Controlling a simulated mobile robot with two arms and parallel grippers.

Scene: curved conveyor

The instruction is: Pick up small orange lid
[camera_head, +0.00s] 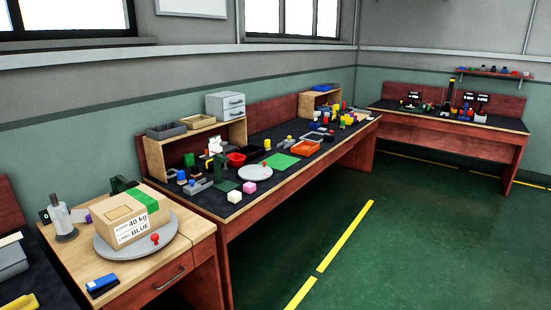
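I cannot pick out a small orange lid with certainty; many objects on the long workbench are too small to tell. An orange tray (305,147) lies toward the far half of that bench, with dark contents. Several small yellow and red pieces (345,118) stand beyond it at the bench's far end, and any lid among them is too small to make out. Neither of my grippers is in view.
The long workbench (232,208) holds a grey round plate (255,173), green mats and a red bin (236,159). A cardboard box (128,218) sits on a round plate at the near left. Another bench (450,122) stands at the back. The green floor (400,240) is clear.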

